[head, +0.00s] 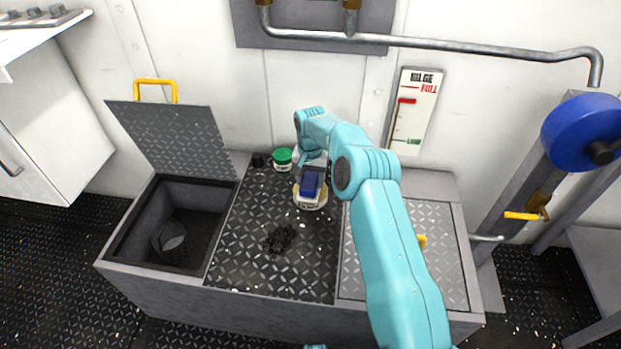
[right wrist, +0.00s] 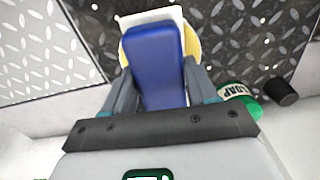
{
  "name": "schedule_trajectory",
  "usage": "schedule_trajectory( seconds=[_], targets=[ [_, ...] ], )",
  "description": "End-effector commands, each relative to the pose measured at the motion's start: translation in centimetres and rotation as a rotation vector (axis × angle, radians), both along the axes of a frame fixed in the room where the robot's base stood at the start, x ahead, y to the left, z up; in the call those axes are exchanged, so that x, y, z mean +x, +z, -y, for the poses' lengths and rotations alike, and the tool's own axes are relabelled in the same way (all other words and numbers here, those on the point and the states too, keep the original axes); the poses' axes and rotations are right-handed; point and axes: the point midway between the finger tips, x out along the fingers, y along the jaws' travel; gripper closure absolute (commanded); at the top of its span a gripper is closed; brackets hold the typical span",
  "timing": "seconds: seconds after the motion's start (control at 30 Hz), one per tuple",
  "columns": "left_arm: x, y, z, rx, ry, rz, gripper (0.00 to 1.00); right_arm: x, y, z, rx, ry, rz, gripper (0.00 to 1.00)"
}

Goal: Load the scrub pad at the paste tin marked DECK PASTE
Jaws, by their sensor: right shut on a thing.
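My right gripper (head: 312,173) is shut on the blue handle (right wrist: 157,62) of the scrub pad; the handle also shows in the head view (head: 312,183). A pale edge (right wrist: 150,16) shows at the handle's far end in the right wrist view. A yellow and whitish round tin (head: 311,203) lies directly below the pad. The handle hides much of it, its marking is too small to read, and I cannot tell whether the pad touches it. A green-lidded tin (head: 282,157) stands behind left; its label is partly hidden in the right wrist view (right wrist: 240,97). My left gripper is out of view.
A dark smudge (head: 280,239) marks the bench's tread plate. At left is an open hatch (head: 118,245) with its lid raised and a dark bucket (head: 172,242) inside. A small black cylinder (head: 260,160) stands near the green tin. A closed hatch (head: 440,265) is at right.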

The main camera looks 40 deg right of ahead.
Motion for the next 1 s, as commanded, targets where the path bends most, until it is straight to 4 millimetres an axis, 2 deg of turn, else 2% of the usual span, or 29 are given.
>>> schedule_trajectory(
  seconds=[1.0],
  targets=[
    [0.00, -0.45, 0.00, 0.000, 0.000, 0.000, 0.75, 0.01, -0.92, 0.01, 0.000, 0.000, 0.000, 0.67]
  ],
)
